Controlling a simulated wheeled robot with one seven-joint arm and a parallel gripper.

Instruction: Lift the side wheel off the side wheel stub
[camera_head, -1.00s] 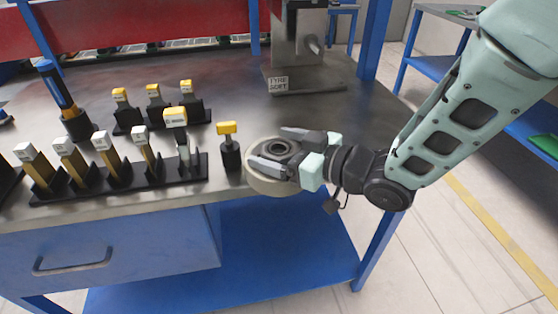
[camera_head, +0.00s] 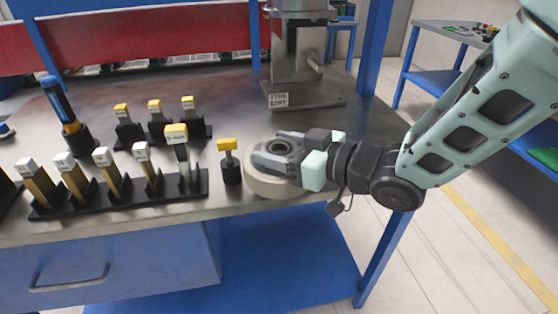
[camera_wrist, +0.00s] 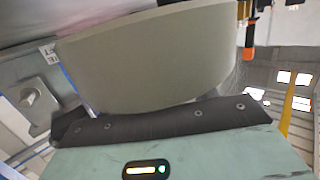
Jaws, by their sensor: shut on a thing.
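The wheel's pale curved rim also fills much of the wrist view (camera_wrist: 150,60). The side wheel stub cannot be made out. I cannot tell whether the wheel is clear of what lies under it.
A yellow-topped tool in a black holder (camera_head: 231,172) stands close left of the wheel. Several tools stand in black racks (camera_head: 130,205) farther left. A grey metal stand (camera_head: 300,98) labelled for tyres is behind. The metal table (camera_head: 355,140) has bare room behind my gripper.

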